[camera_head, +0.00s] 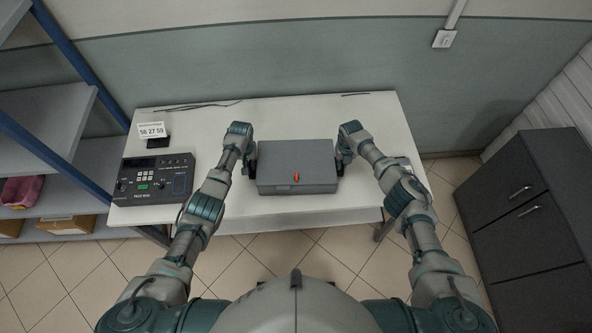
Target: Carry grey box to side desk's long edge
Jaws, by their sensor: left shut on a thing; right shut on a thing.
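The grey box (296,160) is in the middle of the head view, over the white desk (285,112). The wrists hide most of the fingers. I cannot tell whether the box rests on the desk or hangs just above it.
A dark control unit (153,178) and a small display sign (152,131) stand on the desk's left part. A shelf rack (52,120) with a pink bin (22,191) is at left. A dark drawer cabinet (530,205) stands at right. Tiled floor (262,254) shows in front.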

